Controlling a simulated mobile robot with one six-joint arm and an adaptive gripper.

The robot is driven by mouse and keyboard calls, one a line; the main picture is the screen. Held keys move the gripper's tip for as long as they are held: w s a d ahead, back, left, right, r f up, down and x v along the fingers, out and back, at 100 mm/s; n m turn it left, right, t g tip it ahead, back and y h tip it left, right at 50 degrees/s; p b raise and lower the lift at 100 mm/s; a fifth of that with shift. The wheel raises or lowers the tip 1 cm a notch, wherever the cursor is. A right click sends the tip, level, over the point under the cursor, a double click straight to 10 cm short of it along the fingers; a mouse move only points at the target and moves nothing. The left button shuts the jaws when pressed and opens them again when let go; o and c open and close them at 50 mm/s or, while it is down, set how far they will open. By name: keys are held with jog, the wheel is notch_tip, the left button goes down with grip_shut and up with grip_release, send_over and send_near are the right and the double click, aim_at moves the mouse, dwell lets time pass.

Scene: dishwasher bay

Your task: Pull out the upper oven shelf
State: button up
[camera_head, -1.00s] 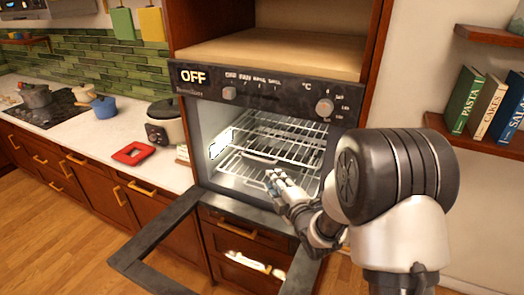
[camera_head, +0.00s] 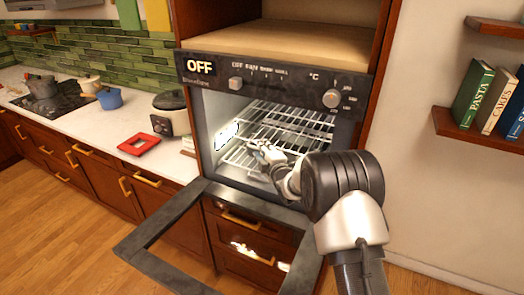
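The oven (camera_head: 203,122) is built into a wooden cabinet, and its door (camera_head: 150,232) hangs open and down. Inside are wire shelves, one above the other. The upper oven shelf (camera_head: 300,118) sits inside the cavity, and a lower shelf (camera_head: 238,157) shows beneath it. My gripper (camera_head: 262,148) is at the oven opening, in front of the shelves and near the upper shelf's front edge. Its fingers are small and partly merge with the wires, so I cannot tell whether they touch the shelf or are open or shut. My arm hides the right part of the lower cavity.
The open door frame juts out low in front of the oven. A counter at left holds a rice cooker (camera_head: 168,114), a red trivet (camera_head: 139,144) and a blue pot (camera_head: 110,98). A bookshelf (camera_head: 484,133) is on the right wall. The wooden floor at left is clear.

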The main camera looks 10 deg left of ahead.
jog(key=shift+w+a, duration=0.1)
jog(key=shift+w, duration=0.05)
jog(key=shift+f, duration=0.1)
jog(key=c, duration=0.7)
jog(key=shift+f, duration=0.15)
